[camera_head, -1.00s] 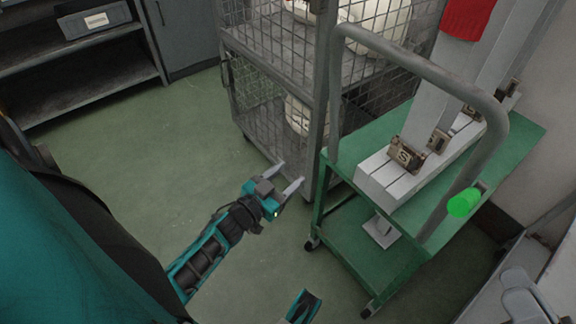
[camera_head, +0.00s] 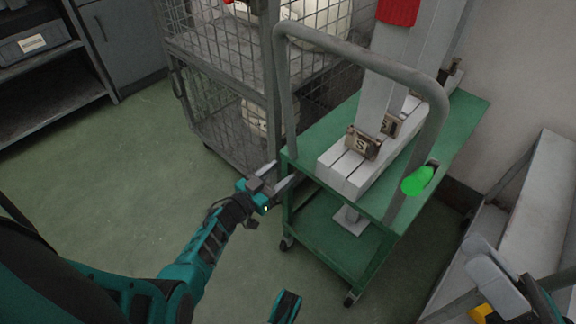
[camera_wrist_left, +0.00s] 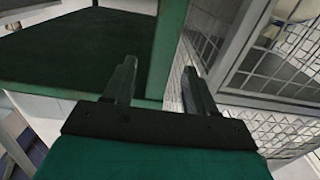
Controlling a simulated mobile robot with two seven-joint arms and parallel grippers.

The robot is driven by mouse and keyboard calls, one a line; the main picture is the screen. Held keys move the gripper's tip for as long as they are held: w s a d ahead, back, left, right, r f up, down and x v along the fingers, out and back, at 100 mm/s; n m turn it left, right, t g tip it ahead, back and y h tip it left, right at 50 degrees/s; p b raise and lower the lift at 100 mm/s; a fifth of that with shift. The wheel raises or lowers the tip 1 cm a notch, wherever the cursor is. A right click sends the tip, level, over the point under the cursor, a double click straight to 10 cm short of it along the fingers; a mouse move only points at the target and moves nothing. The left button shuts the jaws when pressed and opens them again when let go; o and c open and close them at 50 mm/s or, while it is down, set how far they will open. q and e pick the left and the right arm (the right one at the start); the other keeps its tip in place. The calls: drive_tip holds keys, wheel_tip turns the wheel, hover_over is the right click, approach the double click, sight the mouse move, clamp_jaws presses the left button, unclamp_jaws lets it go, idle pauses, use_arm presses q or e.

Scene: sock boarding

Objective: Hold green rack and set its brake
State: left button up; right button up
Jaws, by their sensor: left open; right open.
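The green rack (camera_head: 458,135) is a wheeled cart with two green shelves and a grey tubular handle (camera_head: 360,50). My left gripper (camera_head: 283,175) is open at the rack's near left corner. In the left wrist view, a green rack post (camera_wrist_left: 167,50) shows between the fingers of the left gripper (camera_wrist_left: 160,72); I cannot tell whether they touch it. My right gripper (camera_head: 482,258) is open at the lower right, apart from the rack, partly cut off. I cannot make out a wheel brake.
A grey wire cage (camera_head: 225,60) holding white items stands close on the rack's left. White boards (camera_head: 345,172) with metal clamps stand on the rack's top, one bearing a red sock (camera_head: 398,10). A pale bench (camera_head: 530,190) is at right. Green floor at left is clear.

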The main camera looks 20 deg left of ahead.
sight(284, 171)
use_arm(q)
drive_tip(key=shift+x, duration=2.15)
clamp_jaws()
